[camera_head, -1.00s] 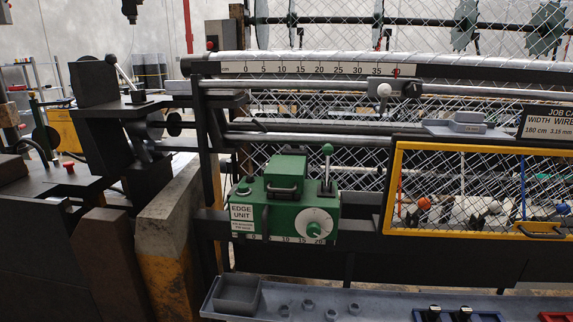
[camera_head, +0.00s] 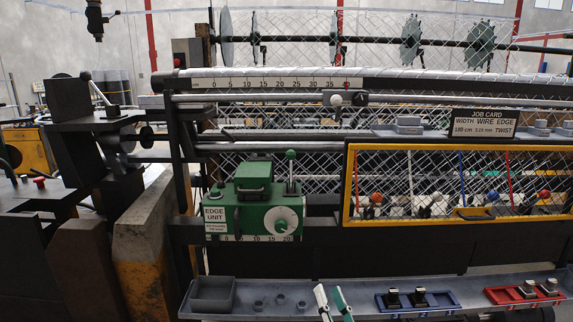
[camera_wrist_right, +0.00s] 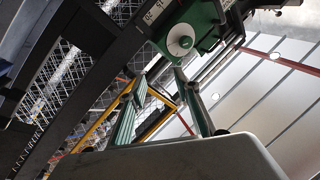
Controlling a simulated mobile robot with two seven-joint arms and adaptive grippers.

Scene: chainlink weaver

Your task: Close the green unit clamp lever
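The green edge unit (camera_head: 227,216) is mounted on the dark rail, left of centre in the head view. Its clamp lever (camera_head: 291,172) stands about upright on the right of its top, with a green ball at the tip. A white round dial is on its front. The unit also shows at the top of the right wrist view (camera_wrist_right: 200,20), where I cannot make out the lever. My right gripper (camera_head: 332,291) is at the bottom of the head view, below and right of the unit, apart from it. Its fingers (camera_wrist_right: 160,82) are spread and empty. My left gripper is not in view.
A grey tray shelf (camera_head: 365,289) runs along the front below the unit, with a blue holder (camera_head: 440,301) and a red holder (camera_head: 505,296). A yellow-framed mesh guard (camera_head: 347,190) is right of the unit. A horizontal scale rail (camera_head: 210,83) runs above.

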